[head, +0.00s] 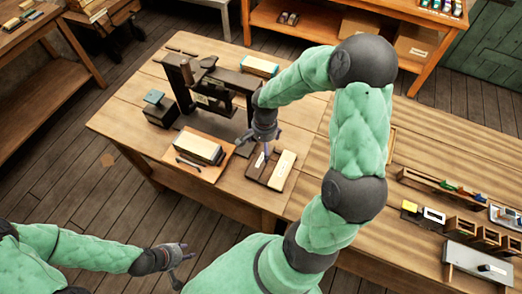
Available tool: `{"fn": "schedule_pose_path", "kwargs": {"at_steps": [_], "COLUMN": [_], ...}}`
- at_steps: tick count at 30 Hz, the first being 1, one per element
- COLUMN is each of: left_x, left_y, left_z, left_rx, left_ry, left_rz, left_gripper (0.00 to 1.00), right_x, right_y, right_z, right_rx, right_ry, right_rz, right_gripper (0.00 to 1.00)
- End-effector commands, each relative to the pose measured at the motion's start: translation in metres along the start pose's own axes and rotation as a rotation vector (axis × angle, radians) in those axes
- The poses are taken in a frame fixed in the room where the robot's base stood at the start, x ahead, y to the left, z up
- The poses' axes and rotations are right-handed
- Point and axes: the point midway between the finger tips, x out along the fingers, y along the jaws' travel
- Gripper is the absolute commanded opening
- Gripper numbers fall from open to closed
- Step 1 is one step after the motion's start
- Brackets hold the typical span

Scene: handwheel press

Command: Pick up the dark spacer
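A dark brown block (256,171), which looks like the dark spacer, lies on the wooden table beside a pale cream block (283,171). My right gripper (256,149) is just above and behind the dark block, pointing down. Its fingers look spread, with nothing seen between them. Whether a fingertip touches the block is not clear. My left gripper (178,266) is open and empty, low at the front left, away from the table top.
The dark press frame (186,88) stands behind my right gripper. A wooden board (208,173) with a cream-topped block is to the left. A dark box (160,113) stands further left. A rack with small parts (444,185) is at the right.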

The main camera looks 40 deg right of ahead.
Motion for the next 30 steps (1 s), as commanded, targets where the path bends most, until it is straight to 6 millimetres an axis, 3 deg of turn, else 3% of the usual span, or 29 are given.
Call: {"fn": "schedule_pose_path", "kwargs": {"at_steps": [30], "left_x": [0.018], "left_y": [-0.006], "left_z": [0.0], "left_rx": [-0.001], "left_ry": [-0.001], "left_rz": [0.0], "left_gripper": [0.4], "right_x": [0.104], "right_y": [-0.002], "right_z": [0.005], "right_rx": [0.008], "right_ry": [0.004], "right_rz": [0.005], "right_gripper": [1.0]}}
